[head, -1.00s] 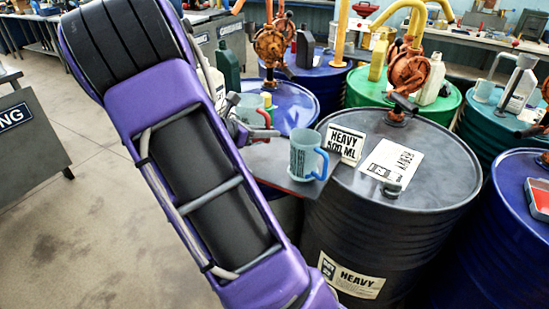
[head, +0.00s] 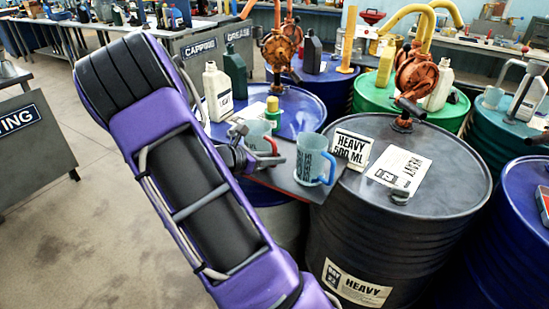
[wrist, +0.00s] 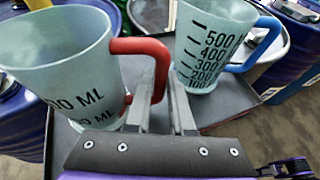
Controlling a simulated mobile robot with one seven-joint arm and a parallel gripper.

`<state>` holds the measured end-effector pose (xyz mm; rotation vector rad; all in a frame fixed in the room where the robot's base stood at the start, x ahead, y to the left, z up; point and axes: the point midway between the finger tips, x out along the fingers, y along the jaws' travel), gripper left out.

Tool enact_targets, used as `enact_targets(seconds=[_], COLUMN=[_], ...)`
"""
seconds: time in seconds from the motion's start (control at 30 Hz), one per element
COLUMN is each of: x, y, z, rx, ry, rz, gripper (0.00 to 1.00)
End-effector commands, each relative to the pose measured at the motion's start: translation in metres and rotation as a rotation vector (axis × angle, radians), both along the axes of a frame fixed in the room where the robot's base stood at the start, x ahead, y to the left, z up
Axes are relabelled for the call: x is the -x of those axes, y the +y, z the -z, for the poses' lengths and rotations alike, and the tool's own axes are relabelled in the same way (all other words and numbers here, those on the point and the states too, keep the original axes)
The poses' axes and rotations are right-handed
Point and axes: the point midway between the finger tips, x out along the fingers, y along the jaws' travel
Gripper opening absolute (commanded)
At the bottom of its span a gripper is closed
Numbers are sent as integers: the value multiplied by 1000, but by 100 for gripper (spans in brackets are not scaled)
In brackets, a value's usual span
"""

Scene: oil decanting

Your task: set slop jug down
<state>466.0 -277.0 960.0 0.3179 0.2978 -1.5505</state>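A translucent pale jug with a red handle (head: 257,134) is at my gripper (head: 240,150). In the wrist view this jug (wrist: 60,65) fills the upper left. The fingers of my gripper (wrist: 161,95) close around its red handle. The jug is upright over the left part of a grey shelf (wrist: 222,108); I cannot tell whether its base touches. A similar jug with a blue handle (head: 312,160) stands to its right on the shelf, and it also shows in the wrist view (wrist: 208,45). Neither jug's name can be read surely.
A black drum (head: 395,240) marked HEAVY, with a HEAVY 500 ML sign (head: 351,148) on top, stands right of the shelf. A blue drum (head: 300,108) behind carries bottles, including a white jerrycan (head: 217,92). Open floor lies at left.

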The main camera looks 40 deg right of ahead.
Motion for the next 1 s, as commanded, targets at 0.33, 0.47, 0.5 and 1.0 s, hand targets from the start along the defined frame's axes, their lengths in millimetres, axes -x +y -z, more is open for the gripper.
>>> enact_targets(seconds=[0.33,0.47,0.5,1.0], x=[0,0,-1,-1], y=[0,0,3,92], z=[0,-5,-5,-42], rx=[0,0,-1,-1], ry=[0,0,-1,-2], rz=[0,0,-2,-4], gripper=[47,47,47,47])
